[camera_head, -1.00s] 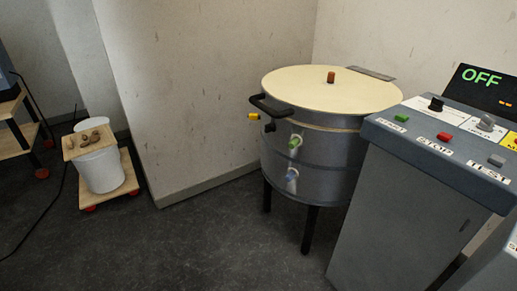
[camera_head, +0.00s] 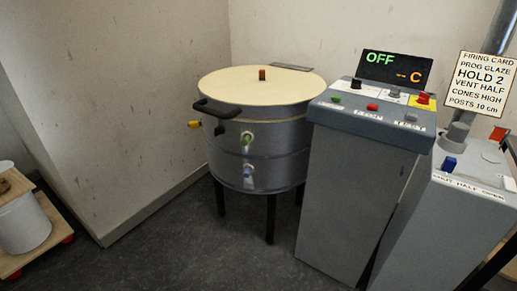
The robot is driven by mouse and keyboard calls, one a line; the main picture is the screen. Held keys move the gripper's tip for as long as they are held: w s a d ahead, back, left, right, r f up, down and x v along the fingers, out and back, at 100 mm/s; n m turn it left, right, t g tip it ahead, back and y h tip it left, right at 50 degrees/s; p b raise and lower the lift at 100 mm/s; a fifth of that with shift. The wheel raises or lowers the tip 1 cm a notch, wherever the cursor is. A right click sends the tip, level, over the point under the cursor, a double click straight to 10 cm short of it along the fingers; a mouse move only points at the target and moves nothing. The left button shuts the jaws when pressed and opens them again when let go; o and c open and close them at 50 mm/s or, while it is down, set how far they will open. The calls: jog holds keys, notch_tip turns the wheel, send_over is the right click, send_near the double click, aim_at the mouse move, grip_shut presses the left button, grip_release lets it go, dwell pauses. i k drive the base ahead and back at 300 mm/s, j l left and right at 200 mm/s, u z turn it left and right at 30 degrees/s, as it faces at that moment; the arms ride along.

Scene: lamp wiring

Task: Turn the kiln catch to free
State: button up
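The kiln (camera_head: 285,135) is a round grey drum on dark legs, with its cream lid (camera_head: 250,88) closed. A black bar handle (camera_head: 215,108) sticks out at the lid's front left. Just below the handle are a small yellow piece (camera_head: 194,124) and a black knob (camera_head: 219,130) on the kiln's rim. I cannot tell for sure which of these is the catch or how it is set. A green-tipped plug (camera_head: 246,138) and a blue-tipped plug (camera_head: 248,170) sit on the kiln's front. My gripper is not in view.
A grey control console (camera_head: 345,200) stands right of the kiln, its display (camera_head: 396,68) reading OFF. Another grey box (camera_head: 440,225) with a firing card (camera_head: 484,84) is farther right. A white bucket (camera_head: 24,225) on a wheeled board is at left. Floor before the kiln is clear.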

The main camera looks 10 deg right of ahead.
aim_at(220, 129)
jog(key=i+j+u, duration=0.2)
jog(key=i+j, duration=0.2)
jog(key=i+j+u, duration=0.2)
jog(key=i, duration=0.4)
jog(key=i+j+u, duration=0.2)
jog(key=i, duration=0.3)
jog(key=i+j+u, duration=0.2)
jog(key=i, duration=0.35)
